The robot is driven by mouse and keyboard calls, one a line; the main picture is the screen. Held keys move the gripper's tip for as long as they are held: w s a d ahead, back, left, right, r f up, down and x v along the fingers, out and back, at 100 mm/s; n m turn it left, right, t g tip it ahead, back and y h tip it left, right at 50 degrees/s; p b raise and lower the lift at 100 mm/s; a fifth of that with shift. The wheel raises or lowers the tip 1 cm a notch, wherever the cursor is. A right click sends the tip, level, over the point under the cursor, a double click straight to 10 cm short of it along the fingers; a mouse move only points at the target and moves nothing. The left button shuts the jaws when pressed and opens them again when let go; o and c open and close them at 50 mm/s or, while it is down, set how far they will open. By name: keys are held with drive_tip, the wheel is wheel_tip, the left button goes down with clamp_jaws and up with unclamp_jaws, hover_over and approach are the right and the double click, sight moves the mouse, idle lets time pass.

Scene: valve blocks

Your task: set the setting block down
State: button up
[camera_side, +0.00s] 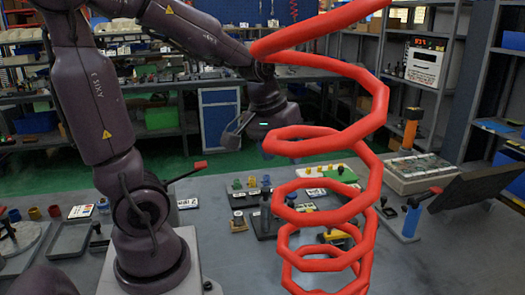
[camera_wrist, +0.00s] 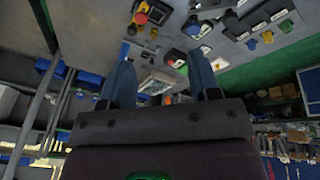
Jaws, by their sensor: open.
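My gripper (camera_side: 248,134) hangs above the back part of the grey workbench in the side view, tilted, with part of it behind a red coil. In the wrist view my gripper (camera_wrist: 161,62) has its two blue-grey fingers wide apart, with nothing held between them. I cannot tell which piece is the setting block. A small dark block with a tan top (camera_side: 238,222) lies on the bench below my gripper, beside a black fixture (camera_side: 265,218). The gripper is well clear of both.
A large red coiled hose (camera_side: 370,110) fills the right middle of the side view and hides part of the bench. Small coloured valve parts (camera_side: 252,183) stand below the gripper. A control box (camera_side: 408,172) and a tilted dark panel (camera_side: 480,185) are at right.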

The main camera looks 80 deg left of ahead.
drive_tip(key=s+d+r+m+t, duration=0.2)
drive_tip(key=s+d+r+m, duration=0.3)
drive_tip(key=d+m, duration=0.3)
drive_tip(key=shift+s+d, duration=0.55)
drive_tip(key=shift+d, duration=0.4)
